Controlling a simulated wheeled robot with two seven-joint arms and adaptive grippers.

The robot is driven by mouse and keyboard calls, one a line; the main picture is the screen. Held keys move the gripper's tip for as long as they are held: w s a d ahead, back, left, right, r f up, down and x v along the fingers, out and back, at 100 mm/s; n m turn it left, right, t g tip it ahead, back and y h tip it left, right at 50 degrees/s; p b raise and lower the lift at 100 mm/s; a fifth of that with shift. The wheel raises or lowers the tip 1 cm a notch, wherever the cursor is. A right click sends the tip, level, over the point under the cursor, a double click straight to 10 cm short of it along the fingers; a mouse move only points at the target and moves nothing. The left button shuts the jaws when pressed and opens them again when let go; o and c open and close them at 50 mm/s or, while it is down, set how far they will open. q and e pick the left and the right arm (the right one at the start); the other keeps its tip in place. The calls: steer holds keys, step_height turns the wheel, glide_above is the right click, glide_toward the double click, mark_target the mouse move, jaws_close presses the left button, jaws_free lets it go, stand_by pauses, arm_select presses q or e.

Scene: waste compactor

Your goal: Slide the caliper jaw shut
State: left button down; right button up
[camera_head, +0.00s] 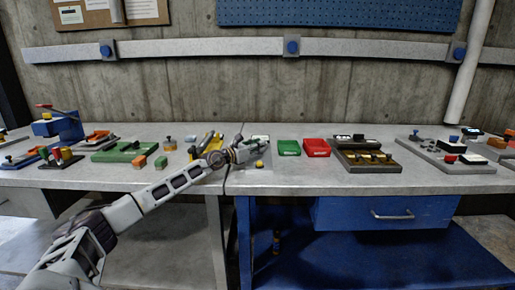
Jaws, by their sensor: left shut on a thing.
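My left gripper (250,150) reaches in from the lower left and is shut at a small grey fixture on the bench, near the seam between the two worktops. I take this fixture to be the caliper (263,138); a pale part shows just behind the fingers. A small yellow piece (259,164) shows just in front of the fingers. The gripper hides most of the fixture, so the jaw and the size of its gap cannot be made out. My right gripper is not in view.
A yellow and dark item (206,141) lies behind my left wrist. A green box (289,148) and a red box (316,147) stand close on the right, then a dark tray (368,166). A green board (125,152) is at left. Bare worktop lies in front of the boxes.

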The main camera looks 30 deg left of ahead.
arm_select(q)
steer(key=shift+a+r, duration=0.2)
steer(key=c, duration=1.6)
jaws_free()
steer(key=shift+w, duration=0.1)
steer(key=shift+c, duration=0.2)
steer(key=shift+o, duration=1.4)
steer(key=shift+w+f, duration=0.1)
steer(key=shift+f, duration=0.05)
